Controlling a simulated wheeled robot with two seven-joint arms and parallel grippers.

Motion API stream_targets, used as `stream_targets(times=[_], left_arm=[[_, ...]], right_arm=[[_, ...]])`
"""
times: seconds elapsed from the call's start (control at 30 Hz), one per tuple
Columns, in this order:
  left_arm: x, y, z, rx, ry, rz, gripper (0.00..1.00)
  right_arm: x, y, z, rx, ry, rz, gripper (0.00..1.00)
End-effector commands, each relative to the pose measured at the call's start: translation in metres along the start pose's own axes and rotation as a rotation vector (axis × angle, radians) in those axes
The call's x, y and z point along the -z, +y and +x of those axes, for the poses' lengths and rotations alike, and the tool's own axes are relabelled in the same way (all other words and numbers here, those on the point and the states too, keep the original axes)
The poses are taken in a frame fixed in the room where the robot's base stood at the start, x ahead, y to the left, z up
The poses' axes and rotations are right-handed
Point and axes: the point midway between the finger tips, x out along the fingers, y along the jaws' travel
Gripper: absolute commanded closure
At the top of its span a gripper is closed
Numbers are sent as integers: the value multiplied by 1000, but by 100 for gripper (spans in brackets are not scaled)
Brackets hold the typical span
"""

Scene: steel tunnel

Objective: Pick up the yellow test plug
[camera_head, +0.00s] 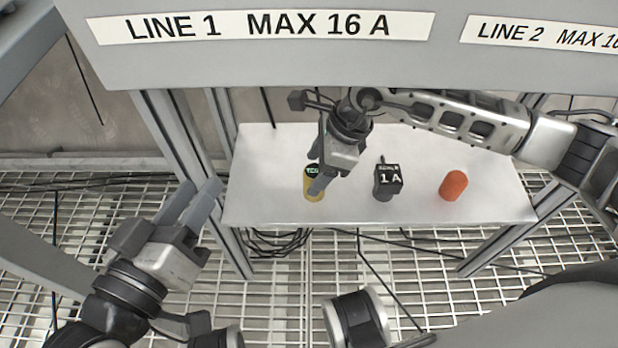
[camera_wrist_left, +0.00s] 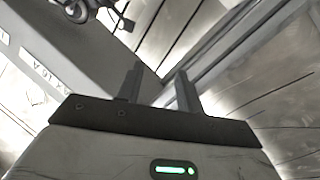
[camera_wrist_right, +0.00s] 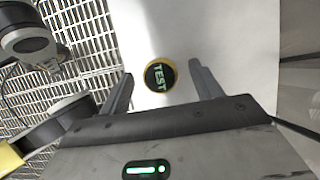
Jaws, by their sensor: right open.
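The yellow test plug (camera_head: 308,194) stands upright on the white shelf at left, its black top marked TEST. My right gripper (camera_head: 316,172) is over it with its jaws open, partly hiding the plug. In the right wrist view the plug's round top (camera_wrist_right: 159,75) shows between the two open fingers (camera_wrist_right: 160,88), with a gap on each side. I cannot tell how far below the fingertips it stands. My left gripper (camera_head: 199,189) is open and empty, left of the shelf; its parted fingers also show in the left wrist view (camera_wrist_left: 158,85).
On the white shelf (camera_head: 260,205), a black block marked 1 A (camera_head: 388,181) and an orange-red cylinder (camera_head: 453,186) stand right of the plug. A grey panel labelled LINE 1 and LINE 2 (camera_head: 270,65) hangs above. Metal posts flank the shelf. Cables lie over the grating below.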

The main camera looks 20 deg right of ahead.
Motion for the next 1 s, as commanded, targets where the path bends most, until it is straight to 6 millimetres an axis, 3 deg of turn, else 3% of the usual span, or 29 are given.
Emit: stream_targets(times=[0.03, 0.1, 0.4, 0.57, 0.6, 1.0], left_arm=[[1, 0, 2, -16, 30, 5, 64], [9, 0, 4, -26, 66, 36, 64], [15, 2, 4, -31, 86, 52, 64], [15, 2, 4, -31, 86, 51, 64], [15, 2, 4, -30, 86, 51, 64], [17, 4, 4, -32, 77, 43, 64]], right_arm=[[4, 1, 13, -1, 2, 4, 36], [5, 1, 17, 1, 2, 6, 36], [4, 1, 18, 1, 2, 7, 38], [4, 1, 18, 1, 2, 6, 83], [4, 1, 18, 1, 2, 6, 86], [1, 1, 11, 2, 0, 5, 86]])
